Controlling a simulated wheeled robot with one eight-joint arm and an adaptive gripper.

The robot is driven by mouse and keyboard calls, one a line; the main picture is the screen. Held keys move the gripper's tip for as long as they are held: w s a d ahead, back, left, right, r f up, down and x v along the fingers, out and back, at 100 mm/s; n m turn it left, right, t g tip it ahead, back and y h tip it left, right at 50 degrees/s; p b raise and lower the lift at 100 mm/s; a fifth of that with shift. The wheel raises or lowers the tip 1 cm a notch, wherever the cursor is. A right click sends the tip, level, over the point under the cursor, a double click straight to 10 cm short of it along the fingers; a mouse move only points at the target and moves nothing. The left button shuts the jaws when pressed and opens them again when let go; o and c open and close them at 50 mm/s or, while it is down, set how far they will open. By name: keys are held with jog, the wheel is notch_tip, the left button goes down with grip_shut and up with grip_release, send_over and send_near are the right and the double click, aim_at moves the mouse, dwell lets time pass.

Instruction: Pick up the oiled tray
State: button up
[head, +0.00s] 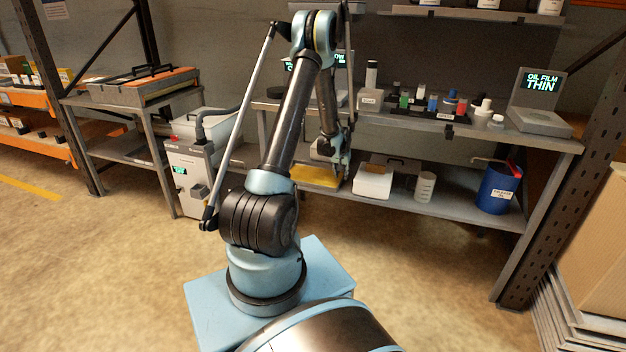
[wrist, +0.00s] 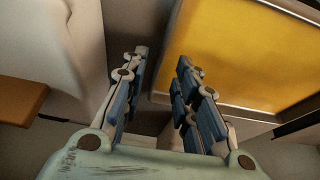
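The oiled tray (head: 316,176) lies on the lower shelf of the bench in the head view, a flat yellow panel partly behind my arm. In the wrist view the tray (wrist: 240,50) fills the upper right, glossy yellow-orange inside a pale rim. My gripper (head: 342,172) is down at the lower shelf, at the tray's right side in the head view. In the wrist view my gripper (wrist: 163,58) has its two blue-padded fingers apart, with a gap between them and nothing clearly held. The fingertips are beside the tray's edge; I cannot tell whether they touch it.
A white box (head: 373,182), a clear beaker (head: 425,186) and a blue bin (head: 497,188) stand right of my gripper on the lower shelf.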

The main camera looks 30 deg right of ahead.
jog(key=shift+x, duration=1.6)
grip_shut()
